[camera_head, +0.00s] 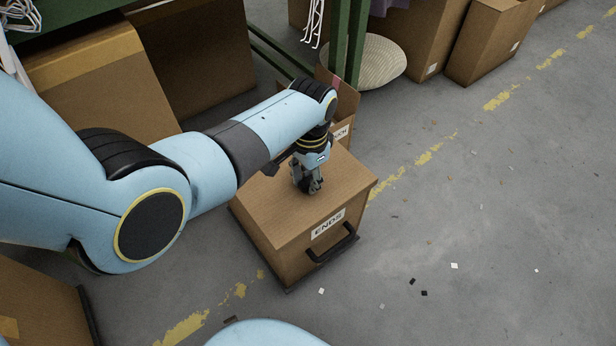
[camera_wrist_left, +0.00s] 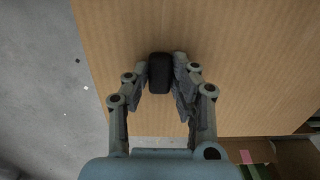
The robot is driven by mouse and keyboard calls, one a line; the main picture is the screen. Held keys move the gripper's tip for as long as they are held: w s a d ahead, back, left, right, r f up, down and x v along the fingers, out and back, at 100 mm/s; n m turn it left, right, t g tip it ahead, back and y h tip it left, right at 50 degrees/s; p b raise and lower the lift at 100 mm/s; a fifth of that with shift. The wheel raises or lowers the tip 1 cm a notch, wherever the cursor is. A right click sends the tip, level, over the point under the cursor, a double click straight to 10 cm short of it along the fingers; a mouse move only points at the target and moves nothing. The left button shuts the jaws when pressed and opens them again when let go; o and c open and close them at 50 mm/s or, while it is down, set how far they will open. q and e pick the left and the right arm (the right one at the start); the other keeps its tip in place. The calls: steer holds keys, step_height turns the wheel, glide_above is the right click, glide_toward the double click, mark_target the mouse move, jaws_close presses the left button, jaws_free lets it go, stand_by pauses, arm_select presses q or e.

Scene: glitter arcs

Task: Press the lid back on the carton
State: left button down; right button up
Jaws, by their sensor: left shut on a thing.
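My left gripper (camera_head: 312,188) points down at the lid. In the left wrist view the left gripper (camera_wrist_left: 160,75) is shut on a small black knob (camera_wrist_left: 160,80) that stands on the lid (camera_wrist_left: 240,70). The fingers hide part of the knob. My right gripper is not in view.
An open carton (camera_head: 342,130) stands right behind the lidded one, by the green rack post (camera_head: 349,45). A round woven mat (camera_head: 375,62) and more cartons (camera_head: 490,40) are at the back. A carton (camera_head: 40,305) stands front left. The floor (camera_head: 480,200) on the right is clear except for scraps.

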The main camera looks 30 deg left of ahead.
arm_select(q)
steer(key=shift+f+p, duration=0.25)
steer(key=shift+p, duration=0.2)
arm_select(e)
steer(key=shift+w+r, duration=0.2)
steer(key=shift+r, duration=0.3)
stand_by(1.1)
arm_select(q)
steer(key=c, duration=1)
jaws_free()
steer(key=shift+c, duration=0.2)
steer(key=shift+o, duration=0.4)
steer(key=o, duration=0.3)
steer(key=shift+o, duration=0.2)
steer(key=shift+r, duration=0.15)
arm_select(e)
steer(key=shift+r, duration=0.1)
arm_select(q)
steer(key=shift+r+p, duration=3.45)
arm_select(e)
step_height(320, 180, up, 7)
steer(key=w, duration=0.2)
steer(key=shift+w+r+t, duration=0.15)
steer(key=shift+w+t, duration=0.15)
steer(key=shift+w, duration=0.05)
